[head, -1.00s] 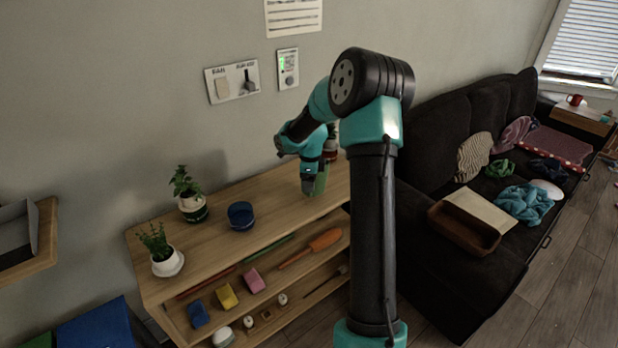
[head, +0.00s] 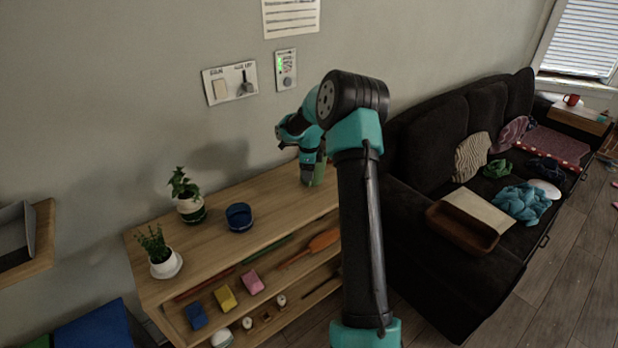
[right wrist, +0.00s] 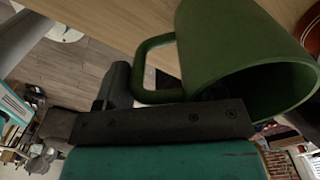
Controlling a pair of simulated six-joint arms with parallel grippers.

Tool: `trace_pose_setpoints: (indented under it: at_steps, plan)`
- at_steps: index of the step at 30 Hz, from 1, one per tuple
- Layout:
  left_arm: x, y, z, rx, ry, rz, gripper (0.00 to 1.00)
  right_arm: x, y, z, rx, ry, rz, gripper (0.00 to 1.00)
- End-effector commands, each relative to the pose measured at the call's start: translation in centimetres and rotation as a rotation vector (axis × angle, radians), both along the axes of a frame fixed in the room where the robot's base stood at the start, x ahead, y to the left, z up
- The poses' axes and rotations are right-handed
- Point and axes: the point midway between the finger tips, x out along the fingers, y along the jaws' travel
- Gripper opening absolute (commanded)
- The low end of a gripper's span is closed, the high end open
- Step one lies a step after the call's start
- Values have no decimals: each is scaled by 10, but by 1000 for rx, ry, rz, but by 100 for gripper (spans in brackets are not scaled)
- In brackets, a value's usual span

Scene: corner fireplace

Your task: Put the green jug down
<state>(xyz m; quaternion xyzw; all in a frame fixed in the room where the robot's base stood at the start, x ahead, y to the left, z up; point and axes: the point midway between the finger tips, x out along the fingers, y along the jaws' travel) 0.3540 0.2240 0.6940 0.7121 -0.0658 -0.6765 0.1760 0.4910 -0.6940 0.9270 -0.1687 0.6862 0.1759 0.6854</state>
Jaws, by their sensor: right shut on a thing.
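The green jug (head: 319,173) is at the right end of the wooden shelf top (head: 268,213) in the head view, partly hidden by my right gripper (head: 307,166). In the right wrist view the jug (right wrist: 235,45) is large, with its handle at the left and its open mouth facing the lower right. My right gripper (right wrist: 150,105) is shut on the jug near its handle and rim. I cannot tell whether the jug's base touches the shelf top. My left gripper is not in view.
Between cup and jug the top is bare. A dark sofa (head: 420,215) stands to the right.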

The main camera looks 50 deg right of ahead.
Motion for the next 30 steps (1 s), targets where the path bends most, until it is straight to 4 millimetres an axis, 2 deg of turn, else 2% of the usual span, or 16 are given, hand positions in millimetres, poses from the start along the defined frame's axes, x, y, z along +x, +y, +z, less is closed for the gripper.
trace_pose_setpoints:
  at_steps: [3,6,20,21,28,30]
  plan:
    - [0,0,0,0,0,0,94,-1,1,-19,3,4,0,19]
    - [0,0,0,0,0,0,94,-1,1,-27,2,2,0,19]
    - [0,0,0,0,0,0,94,-1,1,-32,1,2,0,19]
    - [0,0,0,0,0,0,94,-1,1,-32,1,2,0,67]
    - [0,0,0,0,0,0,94,-1,1,-32,2,2,0,88]
    - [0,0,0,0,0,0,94,-1,1,-32,2,2,0,88]
